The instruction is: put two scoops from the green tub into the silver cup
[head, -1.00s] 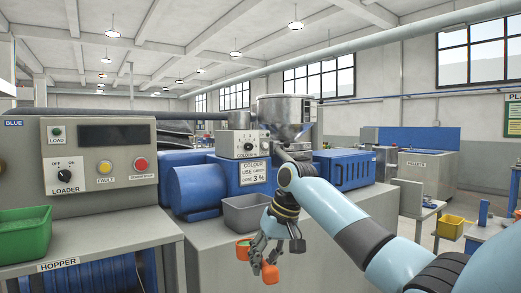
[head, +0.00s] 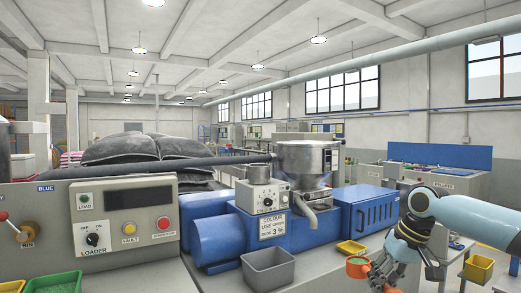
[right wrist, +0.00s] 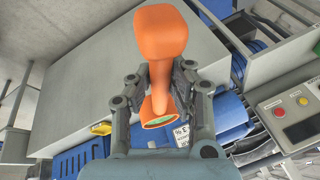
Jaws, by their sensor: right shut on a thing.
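My right gripper (head: 378,278) is shut on an orange scoop (head: 357,267) at the lower right of the head view. In the right wrist view, the scoop (right wrist: 160,45) sits between the fingers, and green shows inside its bowl (right wrist: 157,122). A small silver cup (head: 258,172) stands on top of the grey colour unit, left of and farther away than the scoop. A green tub (head: 55,284) is partly visible at the lower left edge, far from my right gripper. My left gripper is not in view.
The colour unit (head: 262,196) stands beside the big silver hopper (head: 308,160) on the blue machine (head: 213,237). A grey bin (head: 268,268) sits in front of it, and a yellow bin (head: 350,247) lies behind the scoop. The loader panel (head: 110,225) is at left.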

